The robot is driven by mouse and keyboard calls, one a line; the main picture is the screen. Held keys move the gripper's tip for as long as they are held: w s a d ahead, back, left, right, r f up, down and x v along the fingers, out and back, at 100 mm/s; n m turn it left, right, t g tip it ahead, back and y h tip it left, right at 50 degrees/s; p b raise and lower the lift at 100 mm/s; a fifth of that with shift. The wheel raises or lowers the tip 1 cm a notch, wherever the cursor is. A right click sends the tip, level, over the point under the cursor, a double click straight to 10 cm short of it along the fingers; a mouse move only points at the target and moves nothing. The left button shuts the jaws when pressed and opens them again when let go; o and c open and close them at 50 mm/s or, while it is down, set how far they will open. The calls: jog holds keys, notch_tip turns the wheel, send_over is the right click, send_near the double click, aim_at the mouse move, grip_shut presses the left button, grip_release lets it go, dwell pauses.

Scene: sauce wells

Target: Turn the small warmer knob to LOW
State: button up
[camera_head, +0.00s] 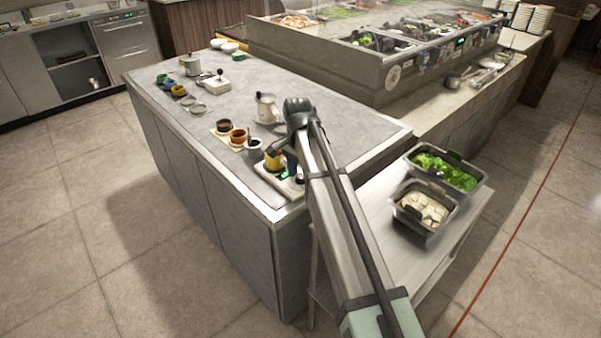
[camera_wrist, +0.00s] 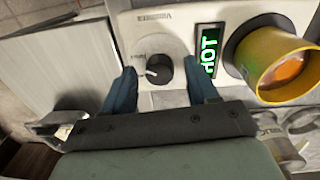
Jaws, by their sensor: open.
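The small warmer knob (camera_wrist: 159,69) is a dark round knob with a pale pointer mark, set in a white ring on the warmer's light panel. The print around it is too small to read. The green display (camera_wrist: 208,50) beside it reads HOT, sideways in the wrist view. My gripper (camera_wrist: 163,88) is open, with one blue finger on each side of the knob. I cannot tell whether the fingers touch it. In the head view the warmer (camera_head: 283,189) sits at the counter's near corner, partly hidden by my gripper (camera_head: 290,165).
A yellow pot (camera_wrist: 256,60) with orange sauce stands on the warmer close to the right finger. Sauce cups (camera_head: 239,137) and a white lidded pot (camera_head: 266,109) stand nearby on the counter. A side table (camera_head: 380,225) holds a lettuce tub (camera_head: 445,168). The counter's middle is mostly clear.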

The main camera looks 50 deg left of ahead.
jog(key=shift+c, duration=0.4)
jog(key=c, duration=1)
jog(key=shift+o, duration=0.2)
jog(key=n, duration=0.5)
jog(key=shift+n, duration=0.3)
jog(key=n, duration=0.6)
jog(key=shift+s+t, duration=0.1)
jog(key=shift+t, duration=0.2)
jog(key=o, duration=1)
